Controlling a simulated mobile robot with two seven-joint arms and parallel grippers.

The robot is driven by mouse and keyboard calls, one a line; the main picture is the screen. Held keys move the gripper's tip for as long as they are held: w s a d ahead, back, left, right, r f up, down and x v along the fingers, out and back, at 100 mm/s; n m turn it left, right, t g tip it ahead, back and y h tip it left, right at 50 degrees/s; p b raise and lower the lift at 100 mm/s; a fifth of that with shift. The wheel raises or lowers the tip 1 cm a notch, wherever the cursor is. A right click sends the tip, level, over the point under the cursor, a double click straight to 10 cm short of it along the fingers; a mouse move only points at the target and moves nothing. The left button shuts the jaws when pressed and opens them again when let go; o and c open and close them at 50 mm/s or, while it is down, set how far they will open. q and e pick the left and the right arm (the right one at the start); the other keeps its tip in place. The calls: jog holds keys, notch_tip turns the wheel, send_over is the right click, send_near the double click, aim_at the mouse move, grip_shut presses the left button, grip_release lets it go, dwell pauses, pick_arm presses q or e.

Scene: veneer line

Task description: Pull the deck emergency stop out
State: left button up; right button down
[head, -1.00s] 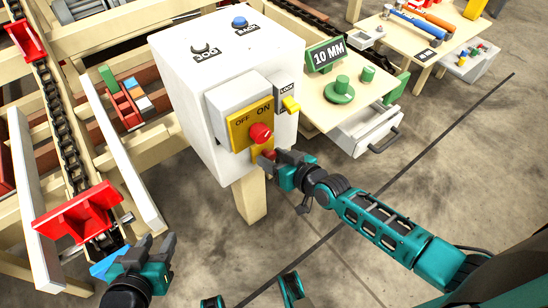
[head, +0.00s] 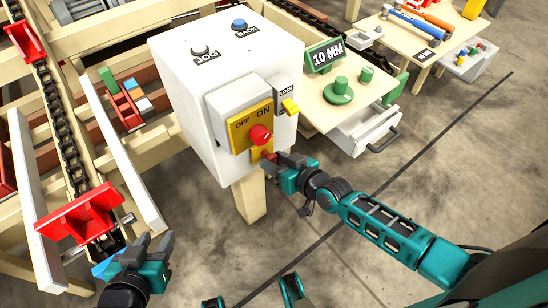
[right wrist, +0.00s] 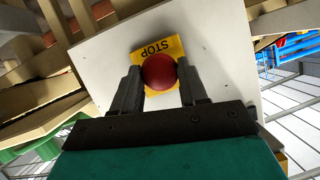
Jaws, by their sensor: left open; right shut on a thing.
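The deck emergency stop (right wrist: 159,71) is a red round button on a yellow plate marked STOP (right wrist: 151,47) in the right wrist view. In the head view the red button (head: 268,155) shows low on the white control box (head: 185,110), below the ON/OFF switch, partly covered by my gripper. My right gripper (right wrist: 158,82) is shut on the button, one finger on each side. It also shows in the head view (head: 277,160). My left gripper (head: 157,243) is open and empty at the lower left, near the red bracket.
A red rotary switch (head: 260,135) sits on the yellow ON/OFF plate just above. A yellow lock tab (head: 290,106) is on the box's side. A red bracket (head: 80,213) and chain conveyor (head: 58,120) are at left. Open floor (head: 330,240) lies in front.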

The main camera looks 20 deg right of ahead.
pick_arm(q)
jog(key=shift+d, duration=0.1)
pick_arm(e)
jog(key=c, duration=0.6)
grip_release()
jog(key=shift+s, duration=0.15)
pick_arm(q)
jog(key=shift+r, duration=0.1)
pick_arm(e)
jog(key=shift+d, duration=0.1)
pick_arm(q)
jog(key=r+p, duration=0.1)
jog(key=p, duration=0.1)
jog(key=r+p, duration=0.1)
jog(key=p, duration=0.1)
jog(key=shift+s+a+r, duration=0.2)
jog(key=shift+s+r, duration=0.15)
jog(key=shift+r, duration=0.05)
pick_arm(e)
jog(key=v, duration=1.2)
jog(key=shift+s+d+r, duration=0.1)
jog(key=shift+s+r, duration=0.1)
jog(key=shift+s, duration=0.15)
